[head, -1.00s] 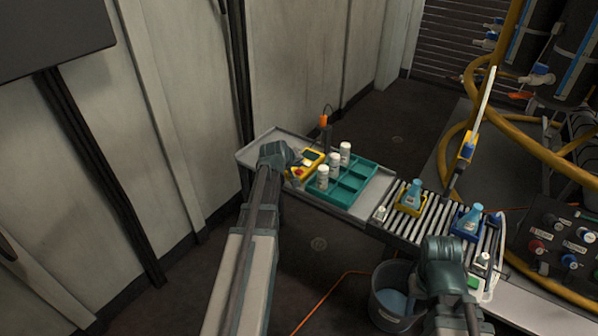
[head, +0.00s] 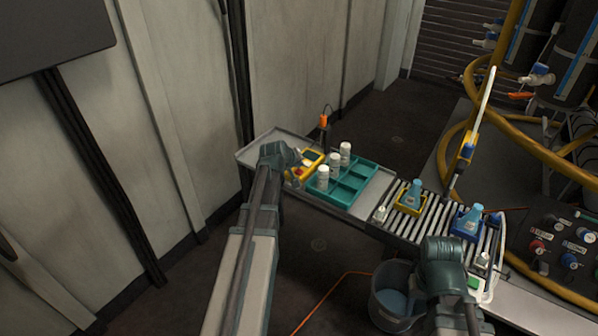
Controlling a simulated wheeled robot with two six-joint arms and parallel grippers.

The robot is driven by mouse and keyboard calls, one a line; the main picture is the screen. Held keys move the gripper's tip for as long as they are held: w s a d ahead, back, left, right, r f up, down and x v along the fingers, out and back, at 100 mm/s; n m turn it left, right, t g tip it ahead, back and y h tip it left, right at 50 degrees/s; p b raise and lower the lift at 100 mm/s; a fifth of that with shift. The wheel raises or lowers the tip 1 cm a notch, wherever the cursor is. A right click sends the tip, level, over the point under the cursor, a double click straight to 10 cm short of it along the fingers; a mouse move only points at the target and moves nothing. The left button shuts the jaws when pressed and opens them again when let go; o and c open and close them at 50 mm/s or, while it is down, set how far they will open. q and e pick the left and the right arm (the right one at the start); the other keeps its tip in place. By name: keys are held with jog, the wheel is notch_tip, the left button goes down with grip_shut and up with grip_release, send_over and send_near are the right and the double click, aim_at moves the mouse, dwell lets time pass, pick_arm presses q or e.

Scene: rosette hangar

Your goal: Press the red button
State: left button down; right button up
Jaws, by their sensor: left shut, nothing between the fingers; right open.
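A yellow box (head: 311,161) with a red button (head: 299,171) sits on the grey tray table at the left, beside the teal rack. My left gripper (head: 293,160) is at the box's left side, close to the red button. It is shut and empty; whether it touches the button I cannot tell, and part of the box is hidden behind it. My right gripper (head: 474,282) is low at the right, over the near side of the roller conveyor; its fingers are small and partly hidden.
A teal rack (head: 367,187) holds several white bottles. Blue flasks stand in a yellow holder (head: 407,208) and a blue holder (head: 464,235) on the roller conveyor (head: 427,220). A bucket (head: 391,315) stands below. A control panel (head: 562,245) with coloured knobs is at the right.

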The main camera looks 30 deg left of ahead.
aim_at(298, 173)
pick_arm(q)
jog(key=shift+f, duration=0.1)
dwell(0.3)
jog(key=shift+f+b, duration=0.3)
jog(key=shift+b, duration=0.1)
jog(key=shift+f+b, duration=0.5)
dwell(0.5)
jog(key=shift+r, duration=0.1)
jog(key=shift+r+p, duration=0.85)
jog(key=shift+p, duration=0.1)
notch_tip(298, 173, up, 5)
jog(key=p, duration=0.5)
